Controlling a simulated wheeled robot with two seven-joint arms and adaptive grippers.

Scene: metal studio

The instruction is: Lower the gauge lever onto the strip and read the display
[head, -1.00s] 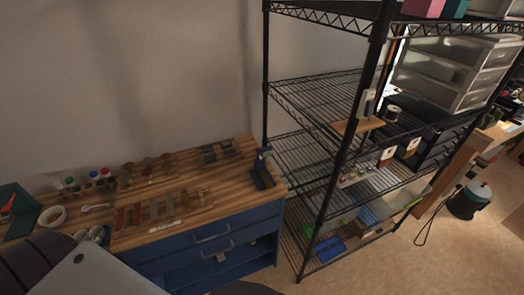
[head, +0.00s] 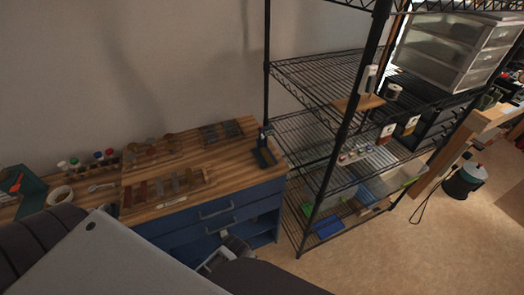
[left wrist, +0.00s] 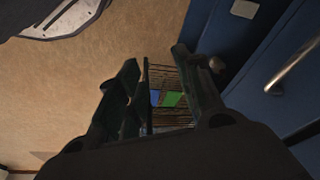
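A small dark upright device (head: 264,154), which looks like the gauge, stands at the right end of the wooden workbench (head: 228,160). Its lever and display are too small to make out. Several flat brown and grey strips (head: 165,188) lie in a row in the bench's middle. My left gripper (left wrist: 157,60) is open and empty in the left wrist view. It is in front of the blue cabinet, below the bench top, and points towards the shelf's lower bins. My right gripper cannot be made out.
Blue drawers (head: 225,212) with metal handles form the bench front. A black wire shelf rack (head: 305,70) stands close on the right. Small bottles (head: 75,163), a tape roll (head: 60,195) and a green mat (head: 22,185) occupy the bench's left. Open floor lies in front.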

